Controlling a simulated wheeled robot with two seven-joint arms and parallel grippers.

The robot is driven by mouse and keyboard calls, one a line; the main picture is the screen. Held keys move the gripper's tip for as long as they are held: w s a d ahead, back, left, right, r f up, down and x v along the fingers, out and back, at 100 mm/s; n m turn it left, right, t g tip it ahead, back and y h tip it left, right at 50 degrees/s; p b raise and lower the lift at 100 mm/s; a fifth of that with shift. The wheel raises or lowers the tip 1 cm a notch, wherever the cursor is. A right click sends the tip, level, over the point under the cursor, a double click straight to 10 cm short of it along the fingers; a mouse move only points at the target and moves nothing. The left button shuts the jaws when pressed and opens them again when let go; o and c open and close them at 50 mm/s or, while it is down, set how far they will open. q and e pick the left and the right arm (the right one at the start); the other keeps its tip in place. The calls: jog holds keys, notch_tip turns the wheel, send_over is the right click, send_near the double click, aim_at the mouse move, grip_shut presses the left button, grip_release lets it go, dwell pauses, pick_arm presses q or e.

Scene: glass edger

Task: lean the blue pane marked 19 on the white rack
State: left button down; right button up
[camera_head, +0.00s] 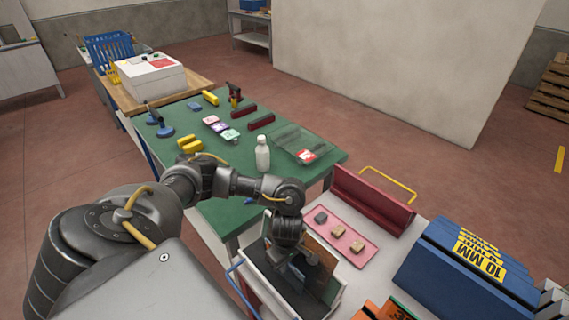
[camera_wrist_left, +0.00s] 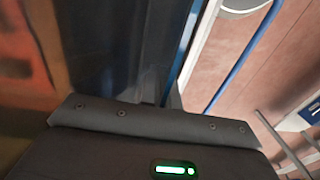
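My left gripper (camera_head: 296,268) reaches down into the white rack (camera_head: 262,281) at the bottom centre of the head view. A dark blue-grey pane (camera_wrist_left: 130,45) fills much of the left wrist view, close in front of the gripper body, with a bright blue edge. A brown-orange pane (camera_head: 322,262) stands beside the gripper in the rack; an orange-brown surface also shows at the left of the wrist view. No 19 is readable. The fingertips are mostly hidden, so their grip on the pane is unclear. My right gripper is out of view.
A pink tray (camera_head: 338,238) with small blocks lies right of the rack, before a dark red rack (camera_head: 370,199). A blue rack labelled 10 MM (camera_head: 440,270) stands further right. The green table (camera_head: 230,212) holds a white bottle (camera_head: 262,153) and a clear pane (camera_head: 300,142).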

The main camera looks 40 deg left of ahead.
pick_arm(q)
jog(key=shift+f+b, duration=0.4)
jog(key=shift+b, duration=0.05)
jog(key=c, duration=1.6)
grip_release()
jog(key=shift+o, duration=0.2)
jog(key=shift+r, duration=0.1)
notch_tip(320, 180, up, 11)
jog(key=p, duration=0.1)
jog(key=shift+w+p, duration=0.25)
jog(key=shift+p, duration=0.05)
jog(key=shift+f, duration=0.2)
